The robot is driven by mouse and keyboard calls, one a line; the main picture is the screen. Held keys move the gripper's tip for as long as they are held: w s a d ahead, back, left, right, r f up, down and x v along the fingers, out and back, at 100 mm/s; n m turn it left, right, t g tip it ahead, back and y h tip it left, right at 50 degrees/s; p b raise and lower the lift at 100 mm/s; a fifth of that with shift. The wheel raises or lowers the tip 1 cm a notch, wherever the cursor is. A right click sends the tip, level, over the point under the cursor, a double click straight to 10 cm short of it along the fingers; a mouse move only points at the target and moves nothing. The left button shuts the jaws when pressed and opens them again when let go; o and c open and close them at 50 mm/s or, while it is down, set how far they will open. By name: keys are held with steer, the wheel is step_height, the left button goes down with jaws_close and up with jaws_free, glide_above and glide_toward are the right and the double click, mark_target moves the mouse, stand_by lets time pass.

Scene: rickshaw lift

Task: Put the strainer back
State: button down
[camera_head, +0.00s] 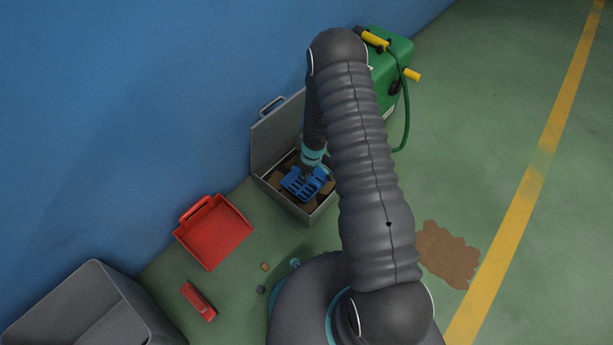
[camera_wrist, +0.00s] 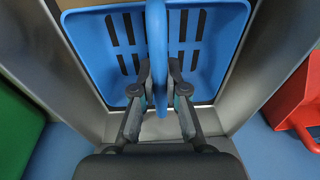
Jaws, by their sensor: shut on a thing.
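The strainer is a blue slotted scoop (camera_head: 304,186) with a blue handle. In the wrist view the strainer (camera_wrist: 80,42) fills the upper middle, with its handle coming toward the camera. My gripper (camera_wrist: 159,82) is shut on this handle, one finger on each side. In the head view my gripper (camera_head: 313,167) points down over an open grey box (camera_head: 287,205), and the strainer is at the box's opening. The grey box walls (camera_wrist: 62,62) show around it in the wrist view. Whether the strainer touches the box floor or hangs above it, I cannot tell.
The box's raised lid (camera_head: 276,132) stands on the wall side. A green container (camera_head: 395,75) is behind it. A red dustpan (camera_head: 213,236), a red tool (camera_head: 198,301), small cubes (camera_head: 264,266) and a grey bin (camera_head: 95,305) lie left. A brown patch (camera_head: 447,255) marks the right floor.

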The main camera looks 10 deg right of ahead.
steer(key=shift+f, duration=0.1)
steer(key=c, duration=1.2)
jaws_free()
steer(key=shift+r, duration=0.2)
